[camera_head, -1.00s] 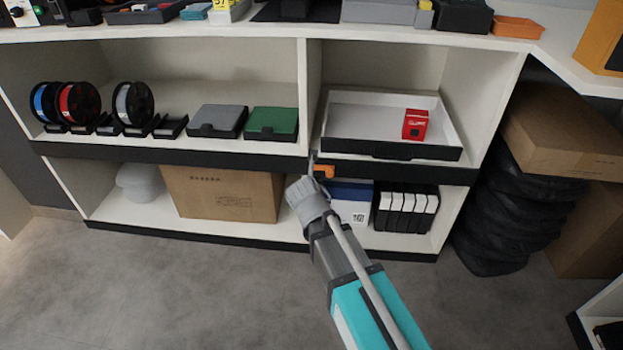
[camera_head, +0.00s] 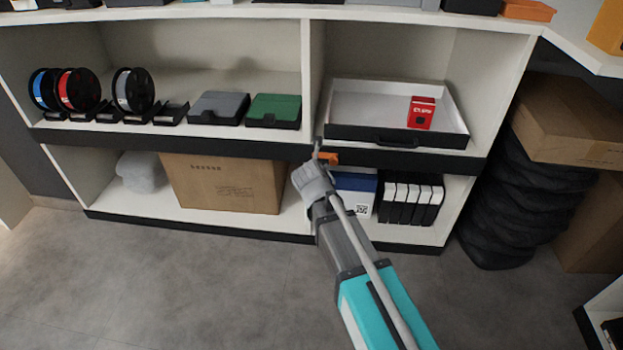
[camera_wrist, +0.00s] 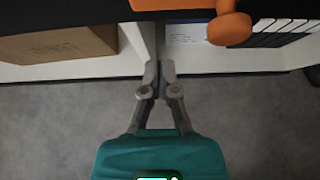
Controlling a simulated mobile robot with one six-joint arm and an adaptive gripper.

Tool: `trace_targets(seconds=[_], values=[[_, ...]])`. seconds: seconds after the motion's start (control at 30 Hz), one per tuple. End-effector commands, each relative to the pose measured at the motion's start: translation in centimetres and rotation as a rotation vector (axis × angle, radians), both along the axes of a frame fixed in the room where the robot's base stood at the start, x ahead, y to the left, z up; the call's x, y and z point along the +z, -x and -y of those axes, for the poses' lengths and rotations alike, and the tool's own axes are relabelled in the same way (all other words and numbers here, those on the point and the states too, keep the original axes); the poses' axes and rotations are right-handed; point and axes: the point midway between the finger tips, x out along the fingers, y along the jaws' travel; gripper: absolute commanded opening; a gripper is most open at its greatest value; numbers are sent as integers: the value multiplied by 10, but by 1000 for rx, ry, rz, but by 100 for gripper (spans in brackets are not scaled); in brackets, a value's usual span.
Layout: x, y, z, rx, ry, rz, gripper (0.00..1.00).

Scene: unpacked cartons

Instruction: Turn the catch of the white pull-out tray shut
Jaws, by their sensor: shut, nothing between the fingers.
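The white pull-out tray (camera_head: 375,100) with a black front and a handle sits in the upper right shelf bay. A red box (camera_head: 421,112) stands inside it at the right. The orange catch (camera_head: 327,158) is on the black shelf edge below the tray's left end. It also shows in the wrist view (camera_wrist: 229,27) as a rounded knob on an orange bar at the top. My gripper (camera_head: 317,148) is at the left end of the catch in the head view. In the wrist view my gripper (camera_wrist: 159,70) is shut and empty, below and left of the knob. Contact cannot be told.
A cardboard carton (camera_head: 225,182) stands in the lower left bay. A blue and white box (camera_head: 354,193) and several black-and-white binders (camera_head: 410,200) stand lower right. Spools and a green case (camera_head: 273,110) line the upper left shelf. The floor in front is clear.

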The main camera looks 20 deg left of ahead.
Motion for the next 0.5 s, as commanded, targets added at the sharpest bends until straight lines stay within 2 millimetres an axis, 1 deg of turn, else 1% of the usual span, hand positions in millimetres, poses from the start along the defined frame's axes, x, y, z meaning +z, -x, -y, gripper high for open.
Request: trace_targets(seconds=[0.03, 0.2, 0.47, 0.5], values=[[-8, -7, -2, -1, -1, 0, 0], [-18, -20, -5, -1, -1, 1, 0], [-31, -36, -9, 0, 0, 1, 0], [-28, -37, -9, 0, 0, 1, 0]])
